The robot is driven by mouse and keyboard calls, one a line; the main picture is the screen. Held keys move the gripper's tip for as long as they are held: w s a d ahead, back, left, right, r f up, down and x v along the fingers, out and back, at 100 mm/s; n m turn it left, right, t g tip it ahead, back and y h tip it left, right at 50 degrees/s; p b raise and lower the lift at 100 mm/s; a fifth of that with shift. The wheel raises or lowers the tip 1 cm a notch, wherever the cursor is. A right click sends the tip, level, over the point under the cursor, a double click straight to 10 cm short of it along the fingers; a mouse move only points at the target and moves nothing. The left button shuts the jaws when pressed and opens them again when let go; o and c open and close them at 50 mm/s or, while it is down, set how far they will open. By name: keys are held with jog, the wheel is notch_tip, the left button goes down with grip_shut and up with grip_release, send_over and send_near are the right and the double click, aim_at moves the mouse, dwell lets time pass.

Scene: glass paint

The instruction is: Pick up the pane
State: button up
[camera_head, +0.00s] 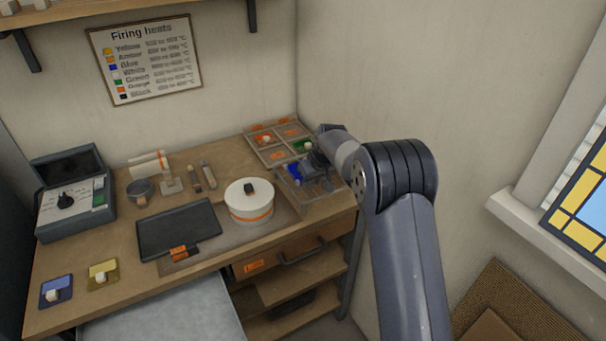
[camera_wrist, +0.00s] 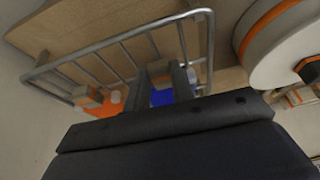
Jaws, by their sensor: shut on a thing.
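In the wrist view my gripper (camera_wrist: 164,76) is shut on the pale knob of a blue pane (camera_wrist: 161,97). The blue of the pane shows between the two dark fingers, and the fingers hide part of it. In the head view my gripper (camera_head: 314,163) is at the back right of the bench, over a wire rack (camera_head: 318,202). A blue patch, seemingly this pane (camera_head: 293,171), shows at its left. I cannot tell whether the pane touches the rack's floor.
An orange pane (camera_wrist: 114,102) lies beside the held one. A divided tray (camera_head: 262,153) with orange and green pieces stands behind. A white round pot (camera_head: 249,208) is close on the left. Blue (camera_head: 56,292) and yellow (camera_head: 103,276) panes lie at the bench's front left.

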grip_shut()
notch_tip(320, 180, up, 13)
jog(key=p, duration=0.1)
dwell(0.5)
